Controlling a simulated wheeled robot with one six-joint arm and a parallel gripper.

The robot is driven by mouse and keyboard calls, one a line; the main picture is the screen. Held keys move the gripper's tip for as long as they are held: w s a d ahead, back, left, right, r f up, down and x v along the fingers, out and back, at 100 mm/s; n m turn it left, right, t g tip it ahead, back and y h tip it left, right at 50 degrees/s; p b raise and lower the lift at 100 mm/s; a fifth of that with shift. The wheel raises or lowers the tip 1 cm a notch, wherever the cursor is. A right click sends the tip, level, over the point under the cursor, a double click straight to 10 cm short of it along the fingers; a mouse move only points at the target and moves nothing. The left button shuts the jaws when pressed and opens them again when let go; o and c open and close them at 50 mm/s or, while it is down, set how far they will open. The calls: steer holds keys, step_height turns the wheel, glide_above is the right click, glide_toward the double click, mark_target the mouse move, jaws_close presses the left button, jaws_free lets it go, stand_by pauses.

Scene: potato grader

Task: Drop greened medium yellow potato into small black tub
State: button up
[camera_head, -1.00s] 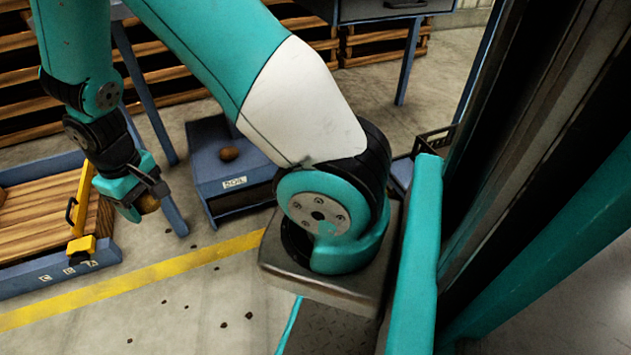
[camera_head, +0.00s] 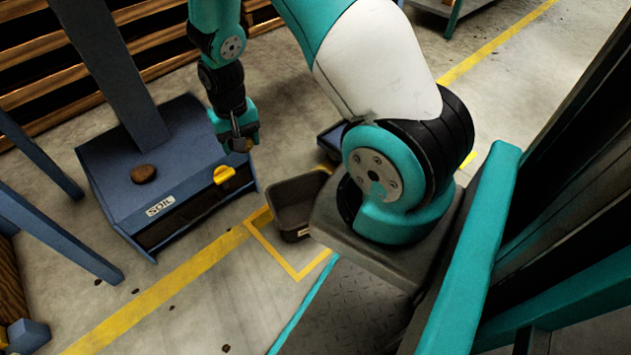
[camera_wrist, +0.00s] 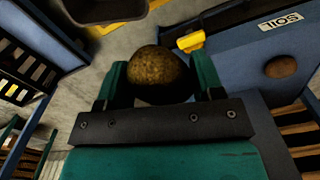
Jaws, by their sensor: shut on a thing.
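My gripper (camera_head: 240,140) is shut on a brownish-yellow potato (camera_wrist: 158,72), which sits between the two teal fingers in the wrist view. Any green patch on it is hard to make out. In the head view the gripper hangs above the floor at the right side of the blue soil box. A small black tub (camera_head: 277,203) stands on the floor to the lower right of the gripper, beside a yellow floor marking. Its rim also shows at the top of the wrist view (camera_wrist: 103,19). The inside I can see looks empty.
The blue box labelled SOIL (camera_head: 187,150) has a brown lump (camera_head: 143,173) on top and a yellow handle (camera_head: 224,174) on its front edge. A dark blue-black crate (camera_head: 330,143) stands behind the tub. Blue posts (camera_head: 118,70) rise at the left. Open floor lies in front.

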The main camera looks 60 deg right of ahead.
steer(key=s+d+f+m+b, duration=0.3)
steer(key=d+f+m+b, duration=0.1)
steer(key=f, duration=0.5)
steer(key=s+d+f+m+b, duration=0.3)
steer(key=d+f+m+b, duration=0.1)
steer(key=f, duration=0.5)
steer(key=s+d+f+m+b, duration=0.3)
steer(key=d+f+m+b, duration=0.1)
steer(key=f, duration=0.5)
steer(key=shift+s+d+f+m+b, duration=0.25)
steer(key=shift+d+m+b, duration=0.15)
steer(key=shift+d+b, duration=0.2)
steer(key=o, duration=1)
steer(key=shift+o, duration=0.2)
step_height(320, 180, up, 18)
steer(key=p, duration=1)
steer(key=shift+f, duration=0.25)
